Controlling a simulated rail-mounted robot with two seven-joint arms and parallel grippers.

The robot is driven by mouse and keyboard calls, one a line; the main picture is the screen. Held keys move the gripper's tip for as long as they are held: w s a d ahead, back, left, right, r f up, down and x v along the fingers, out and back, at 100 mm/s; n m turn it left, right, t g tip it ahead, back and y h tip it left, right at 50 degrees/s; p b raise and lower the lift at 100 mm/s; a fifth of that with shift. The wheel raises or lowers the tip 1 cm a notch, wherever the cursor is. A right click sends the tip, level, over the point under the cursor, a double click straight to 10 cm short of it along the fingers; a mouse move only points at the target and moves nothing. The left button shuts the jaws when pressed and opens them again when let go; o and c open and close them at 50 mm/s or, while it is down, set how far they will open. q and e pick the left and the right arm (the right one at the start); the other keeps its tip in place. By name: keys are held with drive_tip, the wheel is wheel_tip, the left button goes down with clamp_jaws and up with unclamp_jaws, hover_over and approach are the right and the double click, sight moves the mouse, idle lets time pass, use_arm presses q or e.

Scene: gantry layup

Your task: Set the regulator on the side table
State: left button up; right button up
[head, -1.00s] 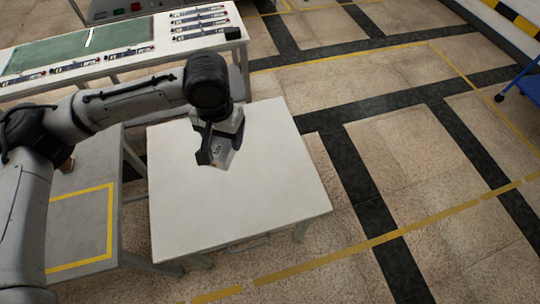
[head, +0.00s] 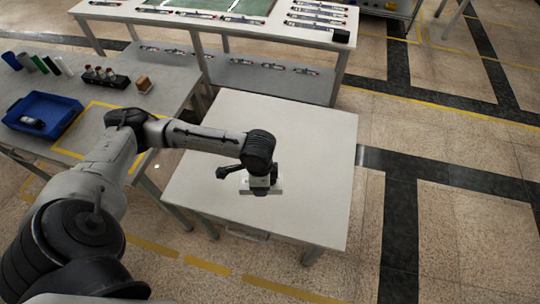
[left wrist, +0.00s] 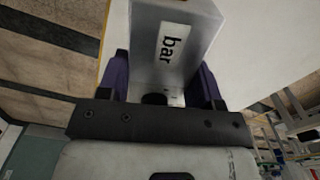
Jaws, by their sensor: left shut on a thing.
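The regulator is a pale grey, box-shaped block with a "bar" label, filling the upper middle of the left wrist view (left wrist: 178,25). My left gripper (head: 262,182) is shut on it, with a purple-lined finger on either side in the left wrist view. In the head view the regulator (head: 276,187) is mostly hidden under the gripper, low over the white side table (head: 310,140). I cannot tell whether it touches the tabletop. My right gripper is not in view.
The tabletop around the gripper is bare. A grey bench (head: 165,72) at left holds a blue bin (head: 62,103), a rack of small bottles (head: 122,82) and several cylinders. A long white workbench (head: 240,32) with several slim parts stands behind.

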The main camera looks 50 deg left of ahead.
sight(241, 187)
use_arm(q)
drive_tip(key=s+a+f+m, duration=0.1)
drive_tip(key=s+a+f, duration=0.1)
drive_tip(key=s+a+f+m+b, duration=0.1)
drive_tip(key=s+a+f, duration=0.1)
drive_tip(key=shift+s+f+m, duration=0.25)
drive_tip(key=shift+s+m, duration=0.05)
drive_tip(key=shift+m, duration=0.1)
drive_tip(key=w+a+f+b, duration=0.1)
drive_tip(key=w+a+f, duration=0.1)
drive_tip(key=w+a+f+b, duration=0.1)
drive_tip(key=w+a+f, duration=0.1)
drive_tip(key=a, duration=0.1)
drive_tip(key=w+a+f+b, duration=0.2)
drive_tip(key=a, duration=0.1)
drive_tip(key=shift+a+f, duration=0.1)
drive_tip(key=shift+f, duration=0.2)
drive_tip(key=shift+w+a+f, duration=0.35)
drive_tip(key=shift+w+a, duration=0.1)
drive_tip(key=shift+a, duration=0.1)
drive_tip(key=shift+f+b, duration=0.95)
drive_tip(key=shift+f, duration=1.1)
drive_tip(key=o, duration=1.1)
